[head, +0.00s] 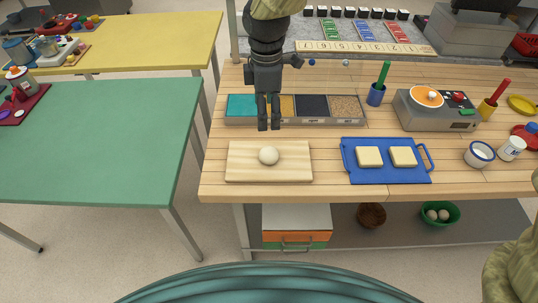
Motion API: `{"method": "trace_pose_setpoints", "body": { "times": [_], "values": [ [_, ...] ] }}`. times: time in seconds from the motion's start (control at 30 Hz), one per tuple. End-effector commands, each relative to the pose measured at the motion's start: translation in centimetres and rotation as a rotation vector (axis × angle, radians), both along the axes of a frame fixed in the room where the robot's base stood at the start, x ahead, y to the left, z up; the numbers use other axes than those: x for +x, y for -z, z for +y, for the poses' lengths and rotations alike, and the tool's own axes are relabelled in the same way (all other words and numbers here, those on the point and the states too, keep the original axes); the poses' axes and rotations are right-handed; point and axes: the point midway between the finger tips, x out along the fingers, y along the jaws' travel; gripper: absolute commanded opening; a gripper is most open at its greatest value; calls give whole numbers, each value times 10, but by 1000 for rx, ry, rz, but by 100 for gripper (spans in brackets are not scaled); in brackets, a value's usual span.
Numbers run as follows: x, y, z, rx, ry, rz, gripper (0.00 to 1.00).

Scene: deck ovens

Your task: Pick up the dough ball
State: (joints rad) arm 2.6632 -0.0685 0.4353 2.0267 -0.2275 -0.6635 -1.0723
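The dough ball (268,155) is small, round and cream-coloured. It sits on a pale wooden board (240,173) near the front left of the wooden bench. My gripper (269,127) is dark grey and points down. In the picture it shows just above the dough ball, apart from it, in front of the ingredient tray. Two fingers show close to each other with nothing visible between them; how far they are parted is unclear from this view.
Behind the board is a sectioned ingredient tray (347,109). A green table (90,150) stands left.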

Motion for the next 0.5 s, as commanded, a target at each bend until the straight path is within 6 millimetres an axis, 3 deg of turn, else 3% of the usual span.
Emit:
{"method": "trace_pose_setpoints", "body": {
  "times": [0.03,0.3,0.5],
  "values": [
    [0,12,-1,0,2,1,76],
    [0,45,-4,0,7,0,76],
    [0,56,-4,0,7,0,76]
  ]
}}
